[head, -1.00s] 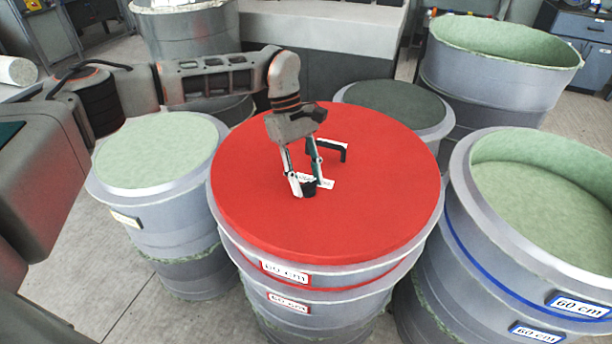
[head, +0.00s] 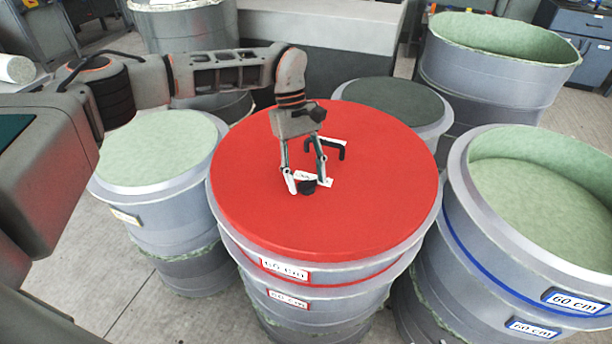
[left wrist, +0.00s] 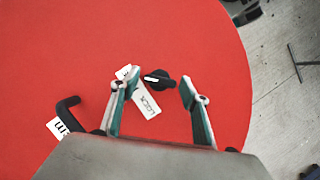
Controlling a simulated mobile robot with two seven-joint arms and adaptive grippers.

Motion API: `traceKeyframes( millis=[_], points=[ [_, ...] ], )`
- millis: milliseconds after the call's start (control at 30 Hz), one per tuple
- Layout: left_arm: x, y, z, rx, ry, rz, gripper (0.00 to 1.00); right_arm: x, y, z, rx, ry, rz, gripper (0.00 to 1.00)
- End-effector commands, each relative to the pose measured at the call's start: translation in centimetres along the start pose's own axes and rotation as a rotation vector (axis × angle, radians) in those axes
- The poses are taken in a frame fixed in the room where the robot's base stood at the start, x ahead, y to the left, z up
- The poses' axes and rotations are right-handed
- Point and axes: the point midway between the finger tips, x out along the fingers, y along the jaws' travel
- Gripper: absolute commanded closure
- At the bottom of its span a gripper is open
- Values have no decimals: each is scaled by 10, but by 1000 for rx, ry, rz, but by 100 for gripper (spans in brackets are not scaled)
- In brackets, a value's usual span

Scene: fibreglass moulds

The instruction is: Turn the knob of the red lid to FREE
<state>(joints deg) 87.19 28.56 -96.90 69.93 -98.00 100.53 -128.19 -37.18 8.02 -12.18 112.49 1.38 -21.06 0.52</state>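The red lid (head: 250,215) lies on a grey round mould. Its small black knob (head: 308,187) shows clearly in the left wrist view (left wrist: 160,80), with a white mark on its left end in that view. A white LOCK label (left wrist: 147,103) lies beside the knob. Another white label (left wrist: 123,72) is mostly hidden by a finger, its text unreadable. A black bar handle (head: 327,147) stands on the lid behind the knob. My left gripper (head: 308,188) is open, fingers pointing down on either side of the knob, with visible gaps. My right gripper is not in view.
A mould with a pale green top (head: 158,150) stands left. Open green-lined moulds stand right (head: 530,270) and back right (head: 490,85). A dark-topped mould (head: 395,103) is behind the lid. The lid's front surface is clear.

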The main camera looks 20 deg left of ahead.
Motion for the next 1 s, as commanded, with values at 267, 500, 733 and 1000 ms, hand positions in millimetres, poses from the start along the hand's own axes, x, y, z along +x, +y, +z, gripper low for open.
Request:
traceKeyframes(
  millis=[267,500,733,1000],
  points=[
    [0,0,0,-2,-1,-1,49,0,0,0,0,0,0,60],
    [-14,0,0,-4,1,0,49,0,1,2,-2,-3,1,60],
    [-60,1,-1,-3,4,2,49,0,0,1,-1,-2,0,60],
    [-105,0,0,-3,2,0,49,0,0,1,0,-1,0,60]
  ],
)
